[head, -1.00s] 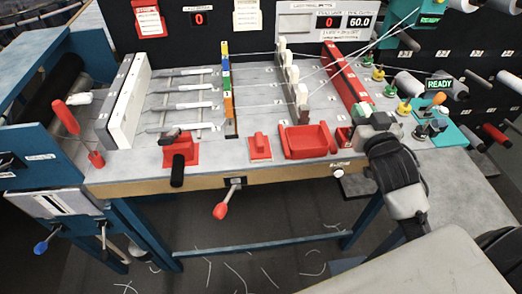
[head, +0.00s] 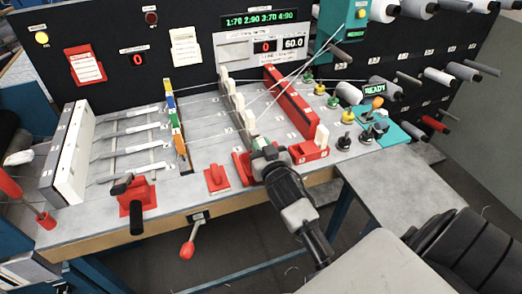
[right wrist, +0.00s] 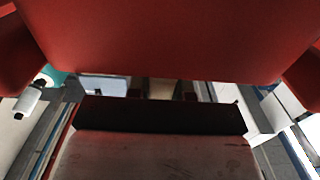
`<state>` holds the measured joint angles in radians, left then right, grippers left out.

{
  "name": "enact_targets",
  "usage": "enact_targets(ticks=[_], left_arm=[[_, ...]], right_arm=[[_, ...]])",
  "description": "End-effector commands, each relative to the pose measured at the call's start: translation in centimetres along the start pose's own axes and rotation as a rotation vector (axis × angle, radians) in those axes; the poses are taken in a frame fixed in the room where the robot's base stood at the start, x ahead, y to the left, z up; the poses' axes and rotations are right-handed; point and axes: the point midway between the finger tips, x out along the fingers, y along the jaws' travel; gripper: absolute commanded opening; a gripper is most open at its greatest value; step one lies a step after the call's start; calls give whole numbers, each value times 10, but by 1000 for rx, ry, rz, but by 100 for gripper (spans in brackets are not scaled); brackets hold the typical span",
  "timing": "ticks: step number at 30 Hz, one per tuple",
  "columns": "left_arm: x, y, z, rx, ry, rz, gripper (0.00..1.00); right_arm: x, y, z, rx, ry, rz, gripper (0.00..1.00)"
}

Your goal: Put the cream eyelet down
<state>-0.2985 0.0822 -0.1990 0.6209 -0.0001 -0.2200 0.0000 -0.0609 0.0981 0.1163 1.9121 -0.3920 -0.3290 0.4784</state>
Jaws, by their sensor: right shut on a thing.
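My right gripper (head: 262,152) is over the red tray (head: 241,166) at the front of the loom bench. It is shut on a small piece, by the task the cream eyelet, but the hand hides it in the head view. The right wrist view shows a broad red surface (right wrist: 160,40) close by, and no clear sight of the held piece. Another cream piece (head: 321,137) stands upright at the red block (head: 310,153) right of my gripper. My left gripper is out of view.
A long red bar (head: 291,100) lies behind my gripper. A red plate (head: 217,179) and a red clamp with a black handle (head: 136,197) are to the left. Several coloured pegs (head: 348,116) stand to the right. The grey side table (head: 400,185) is bare.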

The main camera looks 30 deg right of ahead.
Motion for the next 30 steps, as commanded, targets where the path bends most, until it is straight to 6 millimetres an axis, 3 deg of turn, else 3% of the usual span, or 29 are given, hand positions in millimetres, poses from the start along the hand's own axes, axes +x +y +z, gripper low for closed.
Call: enact_targets(ticks=[4,15,16,20,30], left_arm=[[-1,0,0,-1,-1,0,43],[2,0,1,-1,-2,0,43],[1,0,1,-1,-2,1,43],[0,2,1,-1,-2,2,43],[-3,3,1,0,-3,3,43]], right_arm=[[0,0,17,1,-1,0,0],[0,0,22,0,0,0,0],[0,0,22,0,0,0,24],[0,0,21,0,0,0,44],[0,0,16,-1,1,0,46]])
